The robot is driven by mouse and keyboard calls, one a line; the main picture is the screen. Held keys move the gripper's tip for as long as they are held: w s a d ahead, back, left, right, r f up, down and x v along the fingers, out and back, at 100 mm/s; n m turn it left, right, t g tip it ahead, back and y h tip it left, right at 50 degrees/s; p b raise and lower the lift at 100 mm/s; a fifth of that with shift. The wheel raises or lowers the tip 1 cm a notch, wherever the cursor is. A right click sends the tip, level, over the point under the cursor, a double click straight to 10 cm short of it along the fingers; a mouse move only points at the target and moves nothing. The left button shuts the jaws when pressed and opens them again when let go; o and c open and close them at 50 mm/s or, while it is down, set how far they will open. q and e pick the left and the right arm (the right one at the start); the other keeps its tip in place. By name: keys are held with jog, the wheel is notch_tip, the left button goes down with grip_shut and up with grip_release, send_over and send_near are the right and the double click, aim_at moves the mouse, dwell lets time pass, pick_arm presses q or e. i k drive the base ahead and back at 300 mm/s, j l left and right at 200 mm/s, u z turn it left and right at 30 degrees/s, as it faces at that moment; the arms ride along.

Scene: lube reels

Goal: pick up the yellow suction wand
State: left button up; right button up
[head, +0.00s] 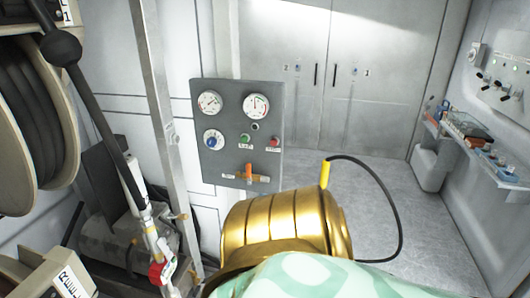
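The yellow suction wand (325,174) shows only as a short, nearly upright yellow piece, right of the gauge panel. A thin black hose (390,190) leaves its top, arcs right and curves down and back. The wand's lower part is hidden behind a gold and mint-green arm link of mine that fills the bottom middle of the head view. Neither of my grippers shows, so I cannot tell whether anything holds the wand.
A grey panel (222,130) with gauges and an orange-handled valve stands left of centre. A hose reel (62,105) and a red-handled valve (160,272) are at the left. A cluttered shelf (475,150) runs along the right wall. Floor (385,170) is clear before the double doors (330,75).

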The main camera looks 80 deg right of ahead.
aim_at(326, 165)
jog(key=z, duration=3.2)
